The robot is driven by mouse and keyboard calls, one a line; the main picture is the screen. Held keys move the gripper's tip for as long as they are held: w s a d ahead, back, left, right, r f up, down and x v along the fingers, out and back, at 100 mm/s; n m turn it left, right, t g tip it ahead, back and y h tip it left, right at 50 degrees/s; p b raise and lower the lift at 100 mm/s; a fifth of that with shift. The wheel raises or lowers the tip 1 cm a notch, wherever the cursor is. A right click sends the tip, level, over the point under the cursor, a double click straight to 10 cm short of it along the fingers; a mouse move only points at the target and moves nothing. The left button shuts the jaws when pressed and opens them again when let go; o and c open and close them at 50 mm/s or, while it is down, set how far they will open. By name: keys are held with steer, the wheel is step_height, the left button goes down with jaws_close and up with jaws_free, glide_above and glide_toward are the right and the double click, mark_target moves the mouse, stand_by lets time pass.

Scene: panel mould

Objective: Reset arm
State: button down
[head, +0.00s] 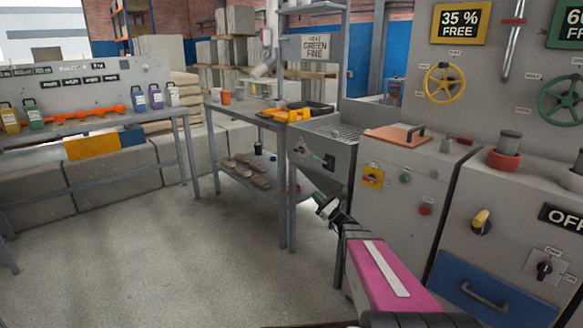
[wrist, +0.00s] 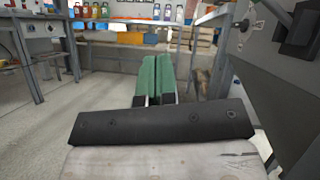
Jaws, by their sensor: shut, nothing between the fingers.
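My gripper (head: 325,205) hangs in front of the steel work table and the grey machine, over the open floor, with my magenta arm link behind it. In the wrist view my gripper (wrist: 156,84) has its two green fingers side by side and shut, with nothing between them. It is apart from the table and the machine. No object is at the fingertips.
A grey machine with an orange lid (head: 396,135) and a control panel with a blue drawer (head: 482,285) stand at the right. A steel table (head: 235,108) holds yellow and orange items. A bench with bottles (head: 95,122) is at the left. The floor (head: 160,260) is clear.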

steer(key=s+a+f+n+g+h, duration=0.5)
steer(key=s+a+f+n+g, duration=0.5)
steer(key=s+n+g, duration=0.45)
steer(key=s+d+f+n+g+h, duration=0.2)
steer(key=s+d+f+n+h, duration=0.2)
steer(key=s+d+n+h, duration=0.5)
steer(key=shift+s+d+f+h, duration=0.15)
steer(key=shift+s+d+h, duration=0.25)
steer(key=shift+h, duration=1.1)
steer(key=shift+w+d, duration=0.1)
